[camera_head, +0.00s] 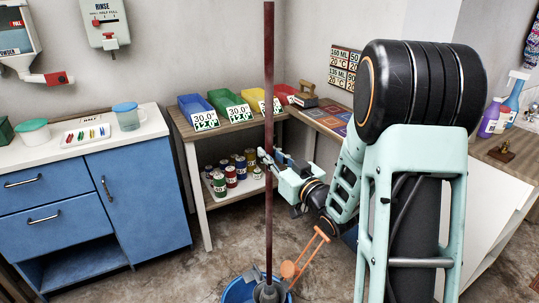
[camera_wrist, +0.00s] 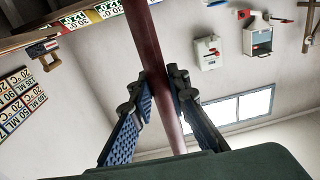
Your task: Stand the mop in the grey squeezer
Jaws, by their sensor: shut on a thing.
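The mop shows as a long dark red handle (camera_head: 268,90), close to upright, running from the top edge of the head view down to the floor area. My gripper (camera_head: 268,163) is shut around the handle at about mid-height. The wrist view shows both fingers (camera_wrist: 162,88) on either side of the handle (camera_wrist: 146,40). At the handle's foot is a grey piece (camera_head: 268,292) in or over a blue bucket (camera_head: 235,292), cut off by the bottom edge. I cannot tell mop head from squeezer there, nor whether the mop is seated.
A shelf table (camera_head: 183,127) with coloured bins and several cans stands behind the handle. A blue cabinet (camera_head: 140,195) is at left, a wooden counter (camera_head: 505,150) at right. Open floor (camera_head: 180,275) lies left of the bucket.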

